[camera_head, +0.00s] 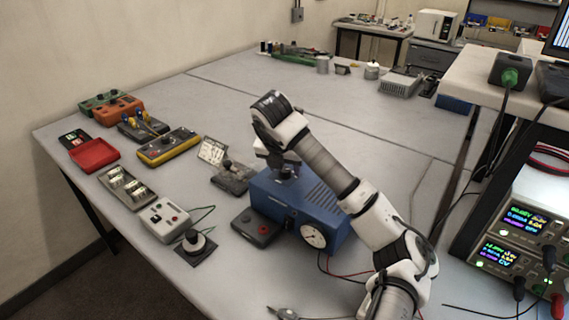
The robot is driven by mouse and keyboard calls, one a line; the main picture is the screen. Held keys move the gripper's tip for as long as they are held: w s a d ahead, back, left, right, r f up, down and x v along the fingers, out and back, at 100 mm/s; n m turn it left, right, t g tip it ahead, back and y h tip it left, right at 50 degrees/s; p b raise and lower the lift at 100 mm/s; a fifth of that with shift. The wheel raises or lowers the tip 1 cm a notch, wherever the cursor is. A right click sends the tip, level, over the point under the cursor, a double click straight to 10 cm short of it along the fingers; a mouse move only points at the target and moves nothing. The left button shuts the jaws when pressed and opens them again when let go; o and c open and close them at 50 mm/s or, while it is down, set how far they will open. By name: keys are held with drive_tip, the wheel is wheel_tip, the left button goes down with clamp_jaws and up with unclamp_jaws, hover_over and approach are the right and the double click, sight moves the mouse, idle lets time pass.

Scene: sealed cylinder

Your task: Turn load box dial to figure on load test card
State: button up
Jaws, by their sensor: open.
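A blue box (292,207) with side vents stands near the middle of the table; it looks like the load box. A round white dial face (313,236) is on its front. A small white card (213,151) with dark marks stands tilted to its left, behind a dark grey device; it may be the load test card, and its figures are too small to read. My gripper (287,172) points down at the top of the blue box. It is open, but its fingertips are partly hidden, and I cannot tell whether it touches a knob there.
A black knob on a dark plate (195,246), a white switch box (165,217) and a dark box with a red button (256,228) stand near the blue box. A yellow meter (168,146) and red tray (94,154) lie left. The table's back middle is clear.

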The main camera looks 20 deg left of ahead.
drive_tip(key=shift+c, duration=0.4)
drive_tip(key=c, duration=0.9)
